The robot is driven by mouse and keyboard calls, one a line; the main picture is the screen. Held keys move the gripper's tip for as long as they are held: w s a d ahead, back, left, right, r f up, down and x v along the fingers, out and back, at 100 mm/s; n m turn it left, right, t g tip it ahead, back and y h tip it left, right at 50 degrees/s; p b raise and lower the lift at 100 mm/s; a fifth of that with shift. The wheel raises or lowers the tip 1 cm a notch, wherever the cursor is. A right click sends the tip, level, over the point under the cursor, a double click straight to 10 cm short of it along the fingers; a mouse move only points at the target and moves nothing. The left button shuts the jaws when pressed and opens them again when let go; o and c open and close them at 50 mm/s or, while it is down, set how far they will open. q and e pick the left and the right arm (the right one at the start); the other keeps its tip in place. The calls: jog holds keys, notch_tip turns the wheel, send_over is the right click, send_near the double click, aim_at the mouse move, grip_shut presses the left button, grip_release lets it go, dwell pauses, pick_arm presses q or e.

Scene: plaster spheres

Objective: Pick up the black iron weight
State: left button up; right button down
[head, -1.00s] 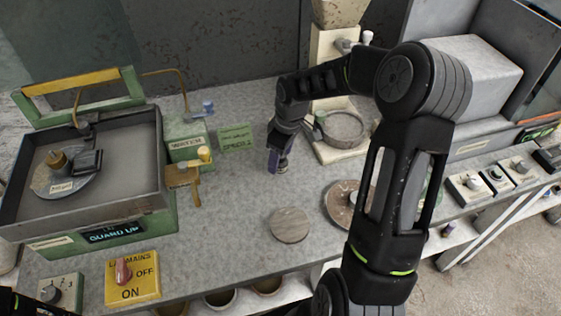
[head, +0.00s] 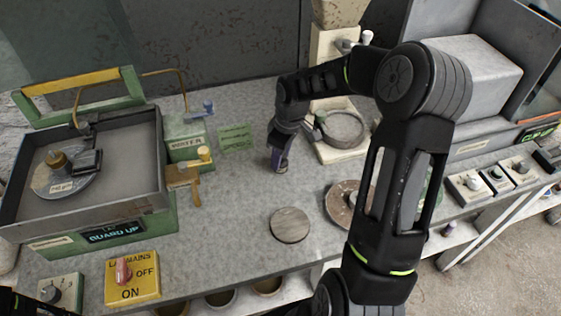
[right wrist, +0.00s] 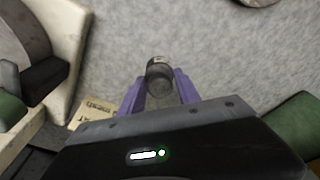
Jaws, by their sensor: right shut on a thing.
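The black iron weight (right wrist: 160,76) is a small dark cylinder between the purple fingers of my right gripper (right wrist: 160,92) in the right wrist view. My right gripper is shut on it. In the head view my right gripper (head: 279,160) points down at the back middle of the grey bench, and the weight is mostly hidden by the fingers. Whether the weight touches the bench is hard to tell. My left gripper is not in view.
A green-framed machine with a grey tray (head: 165,190) stands at left. A green label card (head: 236,138) lies left of my gripper. A beige stand with a round dish (head: 343,128) is close on the right. A round wooden disc (head: 290,225) lies in front, with free bench between.

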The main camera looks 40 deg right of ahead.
jog(key=shift+r, duration=0.15)
jog(key=shift+w+r, duration=0.1)
jog(key=shift+r, duration=0.2)
notch_tip(320, 180, up, 9)
jog(key=shift+r+b, duration=0.15)
jog(key=shift+b, duration=0.6)
jog(key=w+a+r+m, duration=0.2)
jog(key=w+a, duration=0.1)
jog(key=a, duration=0.5)
jog(key=w+a+r+m, duration=0.1)
jog(key=w+a+m, duration=0.1)
jog(key=a, duration=0.7)
jog(key=shift+w+r+m+h, duration=0.4)
jog(key=shift+m, duration=0.2)
